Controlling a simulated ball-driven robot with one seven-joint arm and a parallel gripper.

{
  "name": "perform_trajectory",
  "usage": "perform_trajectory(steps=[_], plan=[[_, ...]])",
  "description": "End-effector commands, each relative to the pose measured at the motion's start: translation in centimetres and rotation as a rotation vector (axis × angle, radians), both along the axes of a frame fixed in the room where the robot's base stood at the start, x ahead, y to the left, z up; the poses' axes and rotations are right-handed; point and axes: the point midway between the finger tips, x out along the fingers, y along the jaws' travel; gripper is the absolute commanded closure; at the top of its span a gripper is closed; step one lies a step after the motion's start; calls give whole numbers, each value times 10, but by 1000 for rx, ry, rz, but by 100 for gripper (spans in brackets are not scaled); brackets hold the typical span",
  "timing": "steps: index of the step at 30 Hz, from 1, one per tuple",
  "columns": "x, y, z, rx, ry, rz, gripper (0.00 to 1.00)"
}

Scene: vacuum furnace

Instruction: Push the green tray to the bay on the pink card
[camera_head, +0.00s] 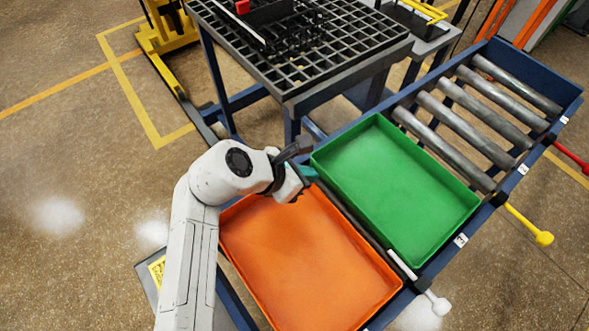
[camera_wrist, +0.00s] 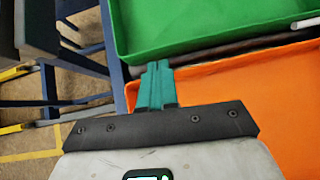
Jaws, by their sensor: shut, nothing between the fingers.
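The empty green tray (camera_head: 395,185) lies on the roller conveyor, just beyond the orange tray; its near-left corner shows in the wrist view (camera_wrist: 190,25). My gripper (camera_head: 308,174) is shut and empty. Its teal fingertips (camera_wrist: 158,66) are over the orange tray's left far corner, close to the green tray's near-left corner. I cannot tell whether they touch either tray. I cannot make out a pink card in either view. Small white labels (camera_head: 461,240) sit along the conveyor's right rail.
The empty orange tray (camera_head: 305,260) is nearest me, also in the wrist view (camera_wrist: 260,100). Bare rollers (camera_head: 470,130) lie beyond the green tray. White (camera_head: 439,305), yellow (camera_head: 543,238) and red (camera_head: 586,168) handles stick out on the right. A grid-topped table (camera_head: 300,75) stands left.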

Motion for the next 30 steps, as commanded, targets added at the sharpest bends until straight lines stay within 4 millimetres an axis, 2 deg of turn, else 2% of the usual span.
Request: perform_trajectory(steps=[3, 10, 23, 30], plan=[[6, -11, -12, -1, 2, -1, 100], [12, -21, -24, 0, 2, 0, 100], [13, -22, -24, 0, 1, 1, 100], [21, -36, -19, -1, 2, -2, 100]])
